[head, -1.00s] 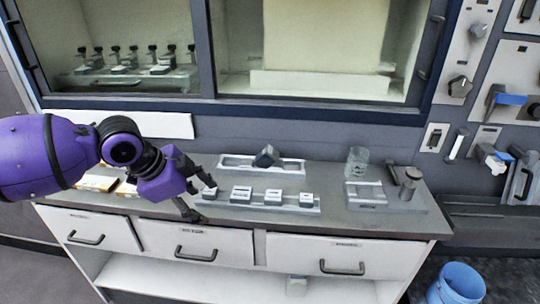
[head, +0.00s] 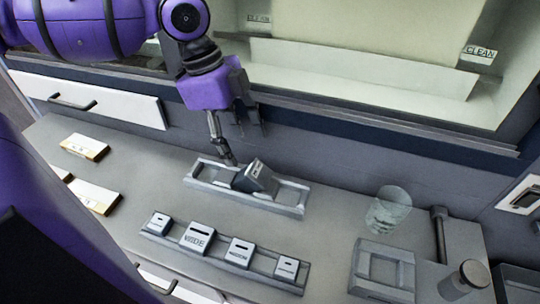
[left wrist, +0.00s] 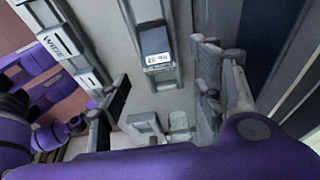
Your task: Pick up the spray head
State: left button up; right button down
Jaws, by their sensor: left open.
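A dark grey block with a light labelled face, seemingly the spray head (head: 262,177), leans tilted in the back tray (head: 293,197). It also shows in the left wrist view (left wrist: 154,40), with its label towards the camera. My left gripper (head: 243,143) is open and empty, above and behind the block at the tray's back side. In the left wrist view its open fingers (left wrist: 160,98) stand wide apart, with the block beyond them and between their lines. I see no contact. My right gripper is not in view.
A front rack (head: 262,267) holds several labelled blocks. A clear glass beaker (head: 388,210), a grey square holder (head: 384,268) and a metal cylinder (head: 470,280) stand at right. White-topped boxes (head: 85,147) lie at left. The cabinet wall rises close behind the tray.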

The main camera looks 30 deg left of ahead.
aim_at(251, 166)
pick_arm(q)
jog(key=b+x, duration=0.2)
jog(key=x, duration=0.1)
jog(key=shift+s, duration=0.3)
jog(key=shift+d+f, duration=0.15)
jog(key=shift+f, duration=0.05)
jog(key=b+x, duration=0.4)
jog(key=shift+w+d, duration=0.2)
jog(key=shift+f, duration=0.1)
jog(key=shift+c, duration=1)
jog(key=c, duration=0.9)
grip_shut()
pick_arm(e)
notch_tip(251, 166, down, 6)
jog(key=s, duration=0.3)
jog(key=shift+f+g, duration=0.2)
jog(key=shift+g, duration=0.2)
pick_arm(q)
jog(key=shift+r, duration=0.2)
